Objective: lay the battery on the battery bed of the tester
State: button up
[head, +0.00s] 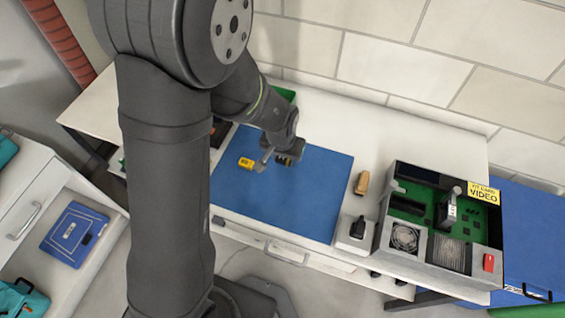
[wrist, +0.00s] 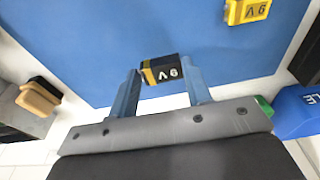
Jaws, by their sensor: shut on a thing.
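My gripper (wrist: 160,82) is shut on a black battery with a gold band (wrist: 162,70), marked 9V in white. The battery lies crosswise between the two blue fingers. In the head view my gripper (head: 277,157) is over the blue mat (head: 290,205), with the dark battery (head: 284,160) at its tip; its height above the mat is hard to judge. A yellow block (head: 246,162) with dark lettering lies on the mat to the left of the gripper; the wrist view shows it at upper right (wrist: 247,10). I cannot clearly identify the tester or its battery bed.
A tan wooden piece (head: 362,183) and a small white-and-black device (head: 355,231) lie right of the mat. An open grey computer case (head: 440,225) stands farther right. A green container (head: 284,94) is behind my gripper. Most of the mat is clear.

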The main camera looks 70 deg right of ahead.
aim_at(282, 160)
jog(key=shift+w+d+f, duration=0.15)
jog(key=shift+w+f, duration=0.15)
jog(key=shift+f, duration=1.9)
jog(key=shift+f, duration=0.1)
jog(key=o, duration=1)
jog(key=r, duration=0.3)
jog(key=a+r, duration=0.1)
jog(key=r, duration=0.7)
jog(key=shift+a+r, duration=0.15)
jog(key=shift+a, duration=0.2)
jog(key=shift+a+r, duration=0.1)
jog(key=shift+r, duration=0.3)
jog(key=c, duration=0.4)
